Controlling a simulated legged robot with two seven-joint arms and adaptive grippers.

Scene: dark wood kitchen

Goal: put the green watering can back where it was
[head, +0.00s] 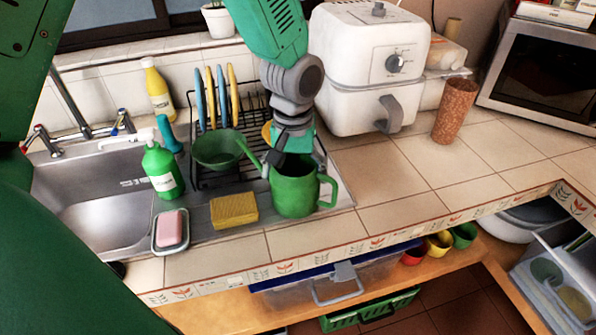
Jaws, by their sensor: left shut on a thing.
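The green watering can (294,194) is upright at the front right corner of the metal drainboard, near the counter's front edge. Its spout points up and left, and its loop handle is on the right. My left gripper (287,163) comes down from above and is shut on the can at its top rim. The fingertips are partly hidden by the wrist and the can. I cannot tell whether the can's base touches the surface. My right gripper is not in view.
A white air fryer (365,75) and brown cup (455,111) stand behind right. The tiled counter (400,170) right is clear.

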